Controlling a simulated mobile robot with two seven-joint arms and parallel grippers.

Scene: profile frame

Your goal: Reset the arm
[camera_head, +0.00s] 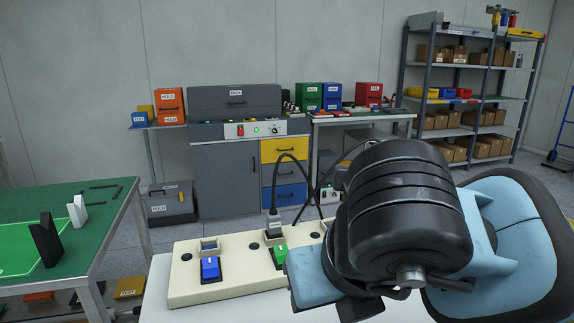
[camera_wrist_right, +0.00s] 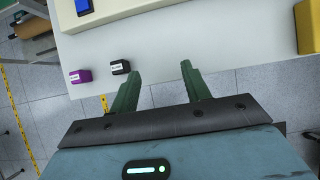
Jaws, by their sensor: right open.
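My right arm (camera_head: 400,220), blue with a black joint housing, fills the lower right of the head view and hides its own gripper there. In the right wrist view my right gripper (camera_wrist_right: 158,68) is open, with two green fingers apart and nothing between them. The fingers show across the front edge of the white table (camera_wrist_right: 190,40), with floor tiles beyond that edge. My left arm and gripper are not in view.
A cream panel (camera_head: 185,290) holds a blue switch (camera_head: 209,268), a green switch (camera_head: 280,255) and a plug with a black cable. A purple block (camera_wrist_right: 80,76) and a black block (camera_wrist_right: 120,67) sit near the table edge. A yellow object (camera_wrist_right: 308,26) is at right.

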